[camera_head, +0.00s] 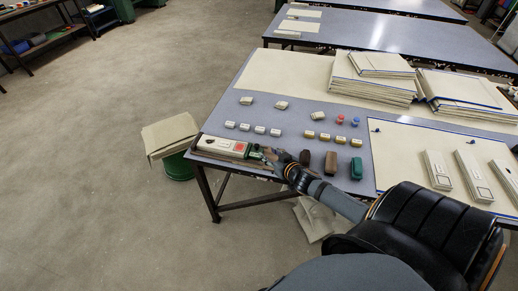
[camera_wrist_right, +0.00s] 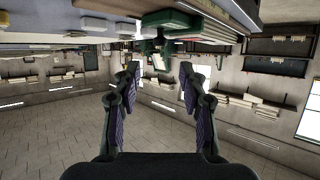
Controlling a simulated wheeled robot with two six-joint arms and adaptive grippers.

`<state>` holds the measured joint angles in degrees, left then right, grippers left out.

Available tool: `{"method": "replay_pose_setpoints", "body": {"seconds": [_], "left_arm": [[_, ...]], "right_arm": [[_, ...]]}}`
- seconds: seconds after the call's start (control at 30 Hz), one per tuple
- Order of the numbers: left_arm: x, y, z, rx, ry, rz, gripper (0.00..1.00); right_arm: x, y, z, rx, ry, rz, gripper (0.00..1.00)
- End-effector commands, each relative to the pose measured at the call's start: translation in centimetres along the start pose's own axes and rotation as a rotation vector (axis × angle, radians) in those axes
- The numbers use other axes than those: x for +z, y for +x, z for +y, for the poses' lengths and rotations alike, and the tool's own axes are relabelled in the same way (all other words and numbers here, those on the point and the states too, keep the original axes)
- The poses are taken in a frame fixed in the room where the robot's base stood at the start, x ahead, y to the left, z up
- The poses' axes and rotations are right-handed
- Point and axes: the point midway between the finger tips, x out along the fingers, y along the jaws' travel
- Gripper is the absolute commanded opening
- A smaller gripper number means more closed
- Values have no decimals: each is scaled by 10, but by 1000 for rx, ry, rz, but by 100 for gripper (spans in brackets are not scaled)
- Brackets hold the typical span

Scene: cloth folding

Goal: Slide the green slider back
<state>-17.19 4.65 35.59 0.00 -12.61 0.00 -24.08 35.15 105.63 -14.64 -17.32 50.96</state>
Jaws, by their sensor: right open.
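A long white device (camera_head: 218,146) with a red square patch lies along the table's left front edge in the head view. The green slider (camera_head: 256,153) is at its right end. My right gripper (camera_head: 272,156) reaches in from the right, close beside the slider and partly covering that end. In the right wrist view my right gripper (camera_wrist_right: 160,70) has its two fingers well apart. A green and white part (camera_wrist_right: 158,58), which looks like the slider, shows between and beyond the fingertips; I cannot tell if they touch it. My left gripper is not in view.
Brown blocks (camera_head: 331,162) and a green block (camera_head: 356,168) stand on the table right of my gripper. Rows of small white and yellow blocks (camera_head: 260,130) lie behind. Stacked boards (camera_head: 372,85) fill the back. A green bin (camera_head: 177,166) stands on the floor at left.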

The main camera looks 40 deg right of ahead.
Motion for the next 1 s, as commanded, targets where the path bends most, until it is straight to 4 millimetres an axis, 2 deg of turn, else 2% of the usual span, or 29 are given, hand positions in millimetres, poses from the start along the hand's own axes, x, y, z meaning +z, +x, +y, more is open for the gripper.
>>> {"method": "replay_pose_setpoints", "body": {"seconds": [0.03, 0.2, 0.4, 0.53, 0.77, 0.8, 1.0], "left_arm": [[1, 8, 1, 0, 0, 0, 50], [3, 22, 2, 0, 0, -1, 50], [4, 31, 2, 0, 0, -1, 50], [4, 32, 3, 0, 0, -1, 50], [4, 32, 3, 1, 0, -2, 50], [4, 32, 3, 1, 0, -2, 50], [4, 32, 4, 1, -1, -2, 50]], "right_arm": [[2, 11, -1, 0, 6, 5, 42], [3, 47, 0, 1, 8, 4, 42], [2, 77, 0, 1, 5, 1, 42], [1, 85, -1, 0, 2, 0, 42], [0, 86, -1, 0, 0, -1, 42], [0, 86, -1, 0, 0, -1, 41], [1, 86, -1, 0, 0, -1, 14]]}}
